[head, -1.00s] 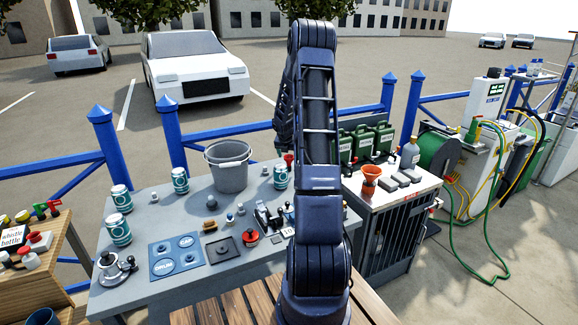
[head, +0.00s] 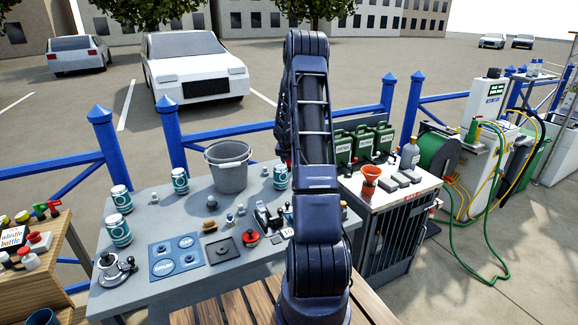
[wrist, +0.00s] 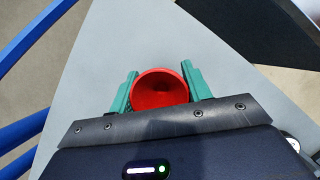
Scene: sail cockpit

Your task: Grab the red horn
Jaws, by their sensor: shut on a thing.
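In the wrist view, the red horn (wrist: 160,92) shows as a round red bell with a dark red hollow, facing the camera. My gripper (wrist: 160,72) has its two green fingers on either side of it, shut on the horn. The horn is over the grey table (wrist: 155,30). In the head view my arm covers the gripper and the horn.
On the grey table (head: 140,275) stand a grey bucket (head: 229,178), several teal cans (head: 180,181), a blue panel (head: 176,256) and a red-knobbed piece (head: 250,237). A cabinet at right holds an orange funnel (head: 371,178) and green canisters (head: 362,144). A blue fence runs behind.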

